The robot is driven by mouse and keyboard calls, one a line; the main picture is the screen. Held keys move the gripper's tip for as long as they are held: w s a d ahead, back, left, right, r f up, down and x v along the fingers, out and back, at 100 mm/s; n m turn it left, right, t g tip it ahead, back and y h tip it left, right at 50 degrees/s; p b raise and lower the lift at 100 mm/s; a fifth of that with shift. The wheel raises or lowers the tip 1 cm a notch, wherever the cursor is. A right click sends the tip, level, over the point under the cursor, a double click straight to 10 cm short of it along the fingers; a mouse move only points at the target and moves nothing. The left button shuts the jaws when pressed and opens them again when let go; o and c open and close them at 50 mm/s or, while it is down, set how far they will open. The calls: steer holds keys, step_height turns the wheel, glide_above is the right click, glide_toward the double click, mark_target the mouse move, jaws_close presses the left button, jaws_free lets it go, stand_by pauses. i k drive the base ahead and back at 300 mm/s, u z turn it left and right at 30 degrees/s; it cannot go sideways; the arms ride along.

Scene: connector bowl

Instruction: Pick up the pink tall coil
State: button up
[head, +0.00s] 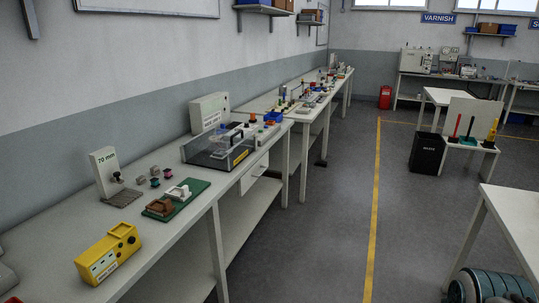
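A small pink coil (167,172) stands on the long white bench (150,248) along the left wall. It is too small to tell its exact height. A dark green coil (155,182) stands just left of and in front of it. Grey pieces (141,180) lie to its left. My gripper is not in view.
Near the coils stand a green board with brown and white parts (178,199), a white "70 mm" stand (106,172), a yellow device (108,254) and a clear-covered machine (220,148). The grey floor (320,240) right of the bench is open. A white table (510,215) is at right.

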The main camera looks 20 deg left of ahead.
mark_target(167, 172)
steer(key=u, duration=0.05)
steer(key=i, duration=1.55)
steer(key=u, duration=0.65)
steer(key=i, duration=1.3)
steer(key=u, duration=1.9)
steer(key=i, duration=0.9)
steer(key=u, duration=0.65)
